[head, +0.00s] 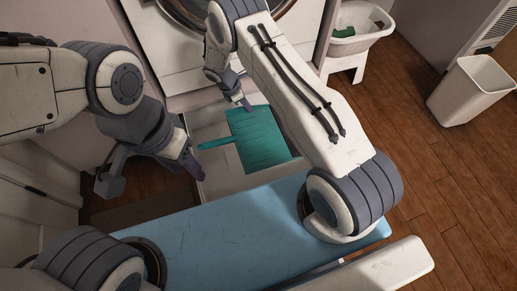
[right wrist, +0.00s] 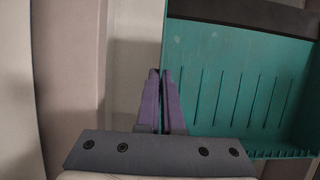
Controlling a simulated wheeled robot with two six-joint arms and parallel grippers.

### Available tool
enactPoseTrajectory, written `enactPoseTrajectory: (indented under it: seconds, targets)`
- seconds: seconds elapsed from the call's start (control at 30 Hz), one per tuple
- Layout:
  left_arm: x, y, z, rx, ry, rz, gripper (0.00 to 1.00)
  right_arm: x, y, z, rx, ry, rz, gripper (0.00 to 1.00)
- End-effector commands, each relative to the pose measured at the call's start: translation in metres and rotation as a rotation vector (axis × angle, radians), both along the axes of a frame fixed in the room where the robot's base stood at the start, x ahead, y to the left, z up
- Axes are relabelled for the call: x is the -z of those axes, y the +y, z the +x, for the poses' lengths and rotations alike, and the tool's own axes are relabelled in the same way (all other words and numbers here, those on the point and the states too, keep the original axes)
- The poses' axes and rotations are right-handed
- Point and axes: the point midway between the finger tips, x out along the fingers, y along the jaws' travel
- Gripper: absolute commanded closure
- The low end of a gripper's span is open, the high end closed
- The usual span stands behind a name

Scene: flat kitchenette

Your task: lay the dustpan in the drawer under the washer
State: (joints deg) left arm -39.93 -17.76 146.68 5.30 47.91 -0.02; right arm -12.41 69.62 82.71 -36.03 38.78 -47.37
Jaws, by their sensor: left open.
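The teal dustpan (head: 264,141) is in the head view, over or inside the open white drawer (head: 207,122) under the washer (head: 178,48). Its handle points left, towards the drawer's side wall. I cannot tell whether it rests on the drawer floor. My right gripper (head: 246,106) is at the dustpan's far edge. In the right wrist view its purple fingers (right wrist: 160,100) are close together on the side edge of the dustpan (right wrist: 235,90). My left gripper (head: 150,174) is open and empty, left of the drawer and apart from the handle.
A blue-topped surface (head: 245,235) lies in front of the drawer. A white basket (head: 357,42) on a stand holds a green item at the back right. A white bin (head: 470,90) stands on the wooden floor at the right. The floor between is clear.

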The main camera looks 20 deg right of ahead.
Motion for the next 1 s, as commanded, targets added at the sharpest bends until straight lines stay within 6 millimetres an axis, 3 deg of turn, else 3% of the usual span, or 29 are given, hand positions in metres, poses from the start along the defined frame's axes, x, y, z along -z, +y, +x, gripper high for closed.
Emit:
enactPoseTrajectory:
  seconds: [0.03, 0.4, 0.63, 0.83, 1.0]
  targets:
    - [0.013, 0.0, 0.0, 0.0, 0.0, 0.0, 0.5, 0.016, 0.001, 0.0, -0.001, 0.002, -0.001, 1.0]
    - [0.057, 0.0, 0.0, 0.0, 0.0, 0.0, 0.5, 0.077, 0.001, 0.0, 0.0, 0.001, 0.0, 1.0]
    - [0.072, 0.0, 0.0, 0.0, 0.0, 0.0, 0.5, 0.1, 0.0, 0.0, 0.0, 0.001, 0.0, 1.0]
    - [0.094, 0.0, 0.0, 0.0, 0.0, 0.0, 0.5, 0.138, -0.001, -0.001, 0.002, 0.001, 0.0, 1.0]
    - [0.104, 0.0, 0.0, 0.0, 0.0, 0.0, 0.5, 0.155, -0.001, -0.001, 0.001, 0.001, 0.0, 1.0]
